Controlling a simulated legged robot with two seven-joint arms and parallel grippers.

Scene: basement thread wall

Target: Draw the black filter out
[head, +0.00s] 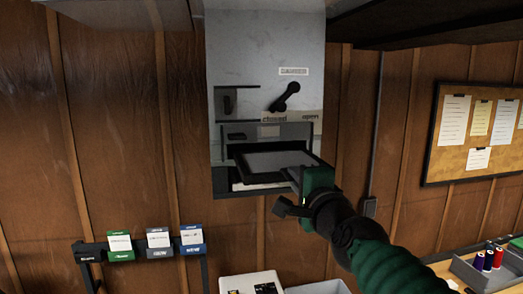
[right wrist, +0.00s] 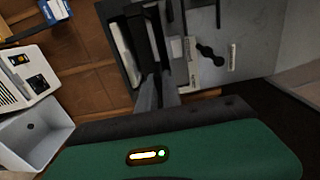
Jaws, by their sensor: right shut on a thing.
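The black filter (head: 275,160) is a flat dark-framed panel, tilted in the open slot of the grey wall cabinet (head: 240,65), its front part sticking out. My right gripper (head: 300,178) is shut on its front right edge. In the right wrist view the gripper fingers (right wrist: 158,93) close on the dark filter (right wrist: 140,42) at the cabinet front. The gripper hides part of that edge. My left gripper is not in view.
A black lever (head: 285,97) above the slot leans right, over "closed" and "open" labels. Green, grey and blue packs (head: 159,243) hang on a rack at left. A white box (head: 250,284) and a white bin (right wrist: 35,135) are below. Thread spools (head: 488,257) stand in a tray at right.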

